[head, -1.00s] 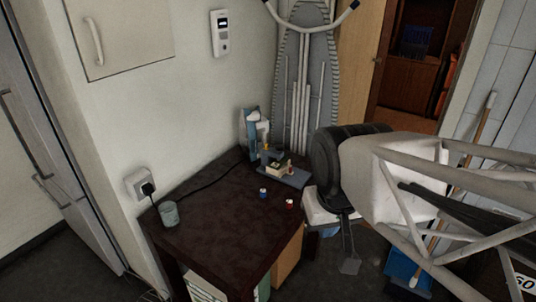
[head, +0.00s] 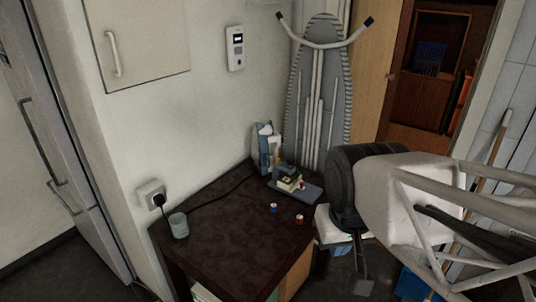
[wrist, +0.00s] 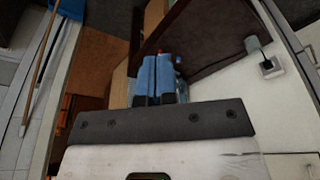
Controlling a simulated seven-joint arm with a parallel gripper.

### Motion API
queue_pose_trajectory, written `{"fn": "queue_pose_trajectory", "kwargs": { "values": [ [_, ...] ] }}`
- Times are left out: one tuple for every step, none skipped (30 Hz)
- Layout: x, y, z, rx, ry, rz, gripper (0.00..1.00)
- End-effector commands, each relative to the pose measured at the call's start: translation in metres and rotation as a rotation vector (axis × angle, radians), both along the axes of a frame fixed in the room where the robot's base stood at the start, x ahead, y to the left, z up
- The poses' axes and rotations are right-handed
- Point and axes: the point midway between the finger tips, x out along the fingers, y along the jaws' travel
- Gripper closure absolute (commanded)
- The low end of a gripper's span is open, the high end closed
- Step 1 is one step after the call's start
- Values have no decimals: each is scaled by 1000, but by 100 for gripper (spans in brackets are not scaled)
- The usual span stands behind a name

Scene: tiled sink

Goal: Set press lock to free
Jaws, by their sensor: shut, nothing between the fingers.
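A small device with a flat blue-grey base (head: 309,193) stands at the back right of the dark table in the head view; it may be the press. A pale block sits on it. Its lock and the lock's setting are too small to make out. In the wrist view my gripper (wrist: 156,78) has its two blue fingers side by side, shut and empty. In the head view my arm comes in from the right, and a narrow grey part hangs down right of the table, apart from the device.
On the dark table (head: 225,245) stand a blue-and-white iron (head: 267,150), a blue-topped (head: 273,208) and a red-topped (head: 299,219) small item, and a cup (head: 179,225). A cord runs to the socket (head: 151,194). An ironing board (head: 318,90) leans behind. The table's middle is clear.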

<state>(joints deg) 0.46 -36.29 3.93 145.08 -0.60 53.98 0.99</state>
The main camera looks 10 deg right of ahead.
Motion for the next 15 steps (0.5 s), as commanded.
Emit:
{"fn": "queue_pose_trajectory", "kwargs": {
  "values": [
    [0, 0, 0, 0, 0, 0, 98],
    [0, 0, 0, 0, 0, 0, 94],
    [0, 0, 0, 0, 0, 0, 88],
    [1, 0, 0, 0, 0, -1, 83],
    [1, 0, 1, 0, 0, -1, 79],
    [3, 0, 1, 0, 1, -2, 72],
    [4, 0, 2, 1, 1, -4, 68],
    [6, 0, 3, 1, 2, -6, 63],
    [9, 0, 4, 2, 3, -9, 57],
    [12, 0, 6, 3, 4, -12, 56],
    [15, 0, 7, 4, 5, -15, 56],
    [19, 0, 9, 5, 8, -20, 56],
    [24, 0, 10, 6, 9, -24, 56],
    [28, -1, 12, 7, 10, -29, 56],
    [35, -1, 15, 9, 13, -36, 56]
  ]
}}
